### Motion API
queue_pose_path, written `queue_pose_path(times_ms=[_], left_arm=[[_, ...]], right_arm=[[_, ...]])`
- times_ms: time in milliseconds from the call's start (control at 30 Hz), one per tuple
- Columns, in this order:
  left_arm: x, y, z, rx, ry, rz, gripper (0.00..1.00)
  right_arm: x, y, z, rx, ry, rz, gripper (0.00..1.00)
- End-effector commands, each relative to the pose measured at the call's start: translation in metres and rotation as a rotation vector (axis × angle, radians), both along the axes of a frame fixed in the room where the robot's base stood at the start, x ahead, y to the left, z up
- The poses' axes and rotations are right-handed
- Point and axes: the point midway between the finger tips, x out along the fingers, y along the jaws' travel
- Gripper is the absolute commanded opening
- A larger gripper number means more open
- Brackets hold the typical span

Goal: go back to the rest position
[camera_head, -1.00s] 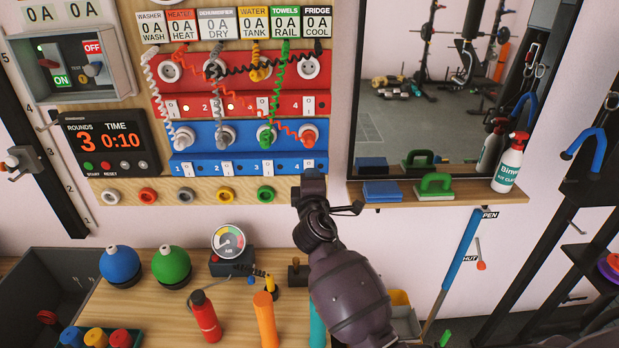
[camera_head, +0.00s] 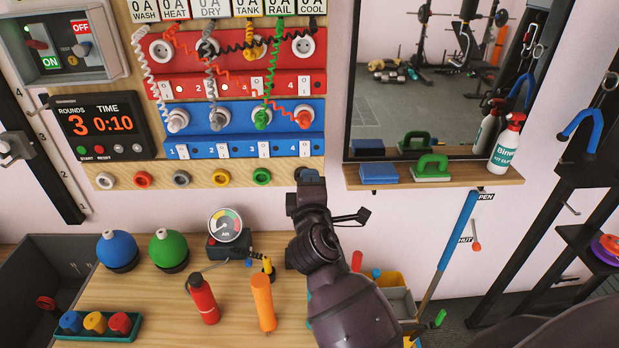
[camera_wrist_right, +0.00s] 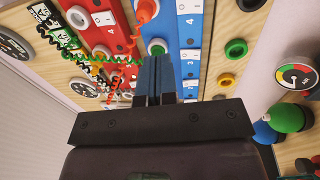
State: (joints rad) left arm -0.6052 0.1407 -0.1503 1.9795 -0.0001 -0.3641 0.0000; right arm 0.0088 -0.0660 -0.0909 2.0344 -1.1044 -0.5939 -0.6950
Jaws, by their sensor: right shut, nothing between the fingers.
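My right gripper (camera_head: 309,182) is shut and empty, in front of the wall just below the right end of the blue socket strip (camera_head: 310,150). In the right wrist view its two fingers (camera_wrist_right: 155,80) lie together, pointing toward the socket panel. My left gripper is not in view. White (camera_head: 177,120), grey (camera_head: 218,120), green (camera_head: 262,118) and red (camera_head: 304,118) plugs sit in the blue strip.
A mirror shelf (camera_head: 440,181) holds a spray bottle (camera_head: 507,145). A blue pole (camera_head: 457,232) leans right of my arm.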

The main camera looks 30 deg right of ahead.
Motion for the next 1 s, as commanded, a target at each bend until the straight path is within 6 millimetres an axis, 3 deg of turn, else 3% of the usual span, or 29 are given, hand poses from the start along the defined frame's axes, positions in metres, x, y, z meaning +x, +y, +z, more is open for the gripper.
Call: queue_pose_path(times_ms=[367,600,667,833,1000], left_arm=[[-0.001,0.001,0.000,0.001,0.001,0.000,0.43],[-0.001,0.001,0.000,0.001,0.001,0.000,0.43],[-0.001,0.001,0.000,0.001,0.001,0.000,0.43],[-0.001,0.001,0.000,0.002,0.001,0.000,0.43],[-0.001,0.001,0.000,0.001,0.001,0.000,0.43]], right_arm=[[0.000,0.001,0.000,0.039,-0.022,0.011,0.00],[0.010,0.022,-0.013,0.461,-0.124,0.198,0.00],[0.008,0.027,-0.025,0.593,-0.131,0.247,0.00],[-0.015,0.031,-0.082,0.976,-0.097,0.327,0.00],[-0.068,0.023,-0.157,1.337,-0.020,0.295,0.00]])
